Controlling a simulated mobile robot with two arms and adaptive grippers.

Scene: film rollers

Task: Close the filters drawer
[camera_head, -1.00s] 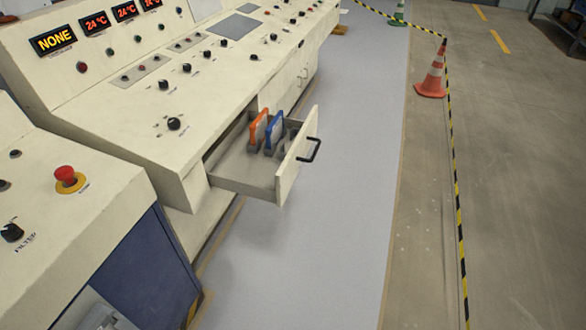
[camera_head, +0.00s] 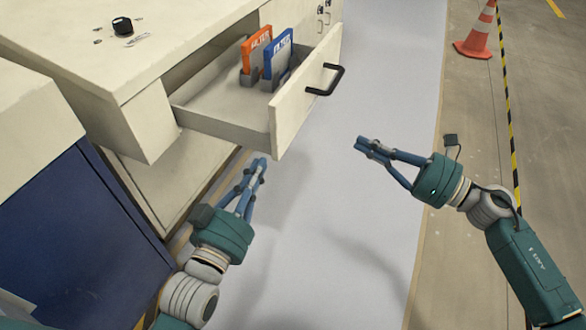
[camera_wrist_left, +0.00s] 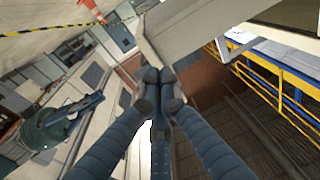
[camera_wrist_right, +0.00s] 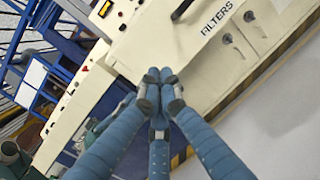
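The filters drawer (camera_head: 300,95) stands pulled out of the cream console, with a black handle (camera_head: 325,80) on its front. An orange filter (camera_head: 256,50) and a blue filter (camera_head: 278,55) stand upright inside it. My left gripper (camera_head: 261,162) is below the drawer, near its front lower corner, with fingertips together and empty. My right gripper (camera_head: 360,142) is out in front of the drawer, apart from the handle, also with fingertips together and empty. The right wrist view shows the drawer front (camera_wrist_right: 165,45) with its FILTERS label and part of the handle (camera_wrist_right: 181,10).
The cream console (camera_head: 110,60) and a blue-sided cabinet (camera_head: 85,230) stand at the left. Grey floor (camera_head: 320,210) is clear before the drawer. An orange cone (camera_head: 478,35) and black-yellow tape (camera_head: 510,120) mark the right side.

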